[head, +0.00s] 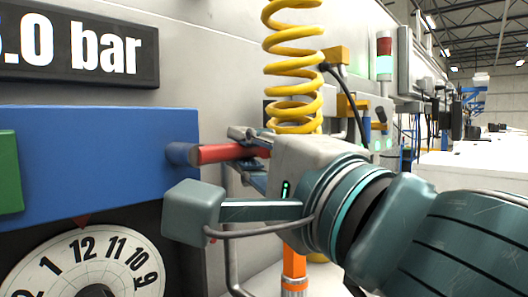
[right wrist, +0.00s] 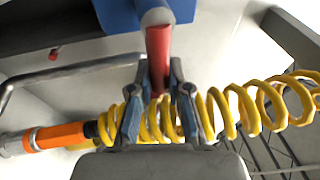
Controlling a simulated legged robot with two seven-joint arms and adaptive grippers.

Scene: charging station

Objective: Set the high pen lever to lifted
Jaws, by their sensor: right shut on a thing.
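A lever with a red handle (head: 218,153) sticks out to the right from a dark blue hub (head: 181,154) at the edge of a blue panel (head: 90,160). The handle lies nearly level in the head view. My right gripper (head: 250,152) is shut on the outer end of the handle. In the right wrist view the red handle (right wrist: 158,48) runs down from its hub to between the two fingers of my right gripper (right wrist: 159,78). The fingers hide the handle's end. My left gripper is not in view.
A yellow coiled hose (head: 292,60) hangs right behind my right gripper. An orange fitting (right wrist: 58,135) joins it in the right wrist view. A grey tube (right wrist: 60,75) runs nearby. A round dial (head: 85,270) sits below the panel, and a "bar" display (head: 80,45) above.

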